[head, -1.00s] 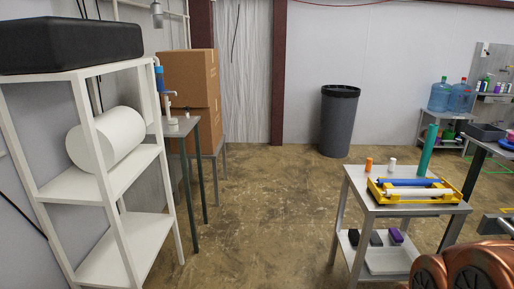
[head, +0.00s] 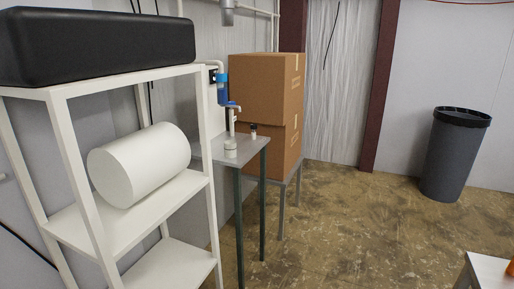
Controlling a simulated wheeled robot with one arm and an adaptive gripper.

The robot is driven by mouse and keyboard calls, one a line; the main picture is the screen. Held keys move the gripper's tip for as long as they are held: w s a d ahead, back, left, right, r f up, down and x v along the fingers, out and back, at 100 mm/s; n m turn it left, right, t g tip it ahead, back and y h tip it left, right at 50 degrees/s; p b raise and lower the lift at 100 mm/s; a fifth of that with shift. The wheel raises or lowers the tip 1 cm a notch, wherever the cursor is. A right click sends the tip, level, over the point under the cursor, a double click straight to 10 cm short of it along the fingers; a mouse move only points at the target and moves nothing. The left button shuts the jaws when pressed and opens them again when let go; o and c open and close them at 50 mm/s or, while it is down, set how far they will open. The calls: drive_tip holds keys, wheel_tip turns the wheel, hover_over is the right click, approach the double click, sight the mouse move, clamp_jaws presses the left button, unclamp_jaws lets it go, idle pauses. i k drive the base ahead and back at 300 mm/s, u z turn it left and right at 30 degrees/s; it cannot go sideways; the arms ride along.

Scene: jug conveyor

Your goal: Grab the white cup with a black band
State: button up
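A small narrow grey table (head: 222,153) stands left of centre in the head view, beyond the white shelf. A white cup-like container (head: 230,149) stands upright on it, below a blue and white dispenser (head: 222,88). A smaller white item with a dark part (head: 253,131) stands behind it to the right. Both are too small to tell for sure which has a black band. My gripper is not in view.
The white shelf (head: 75,170) with a white roll (head: 140,165) and a black case (head: 100,45) stands close at left. Cardboard boxes (head: 268,88) stand behind the table. A dark bin (head: 454,155) is at right. A table corner (head: 490,268) shows at lower right. The middle floor is clear.

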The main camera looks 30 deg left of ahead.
sight(230, 147)
drive_tip(key=u, duration=0.35)
drive_tip(key=i, duration=2.75)
drive_tip(key=u, duration=3.85)
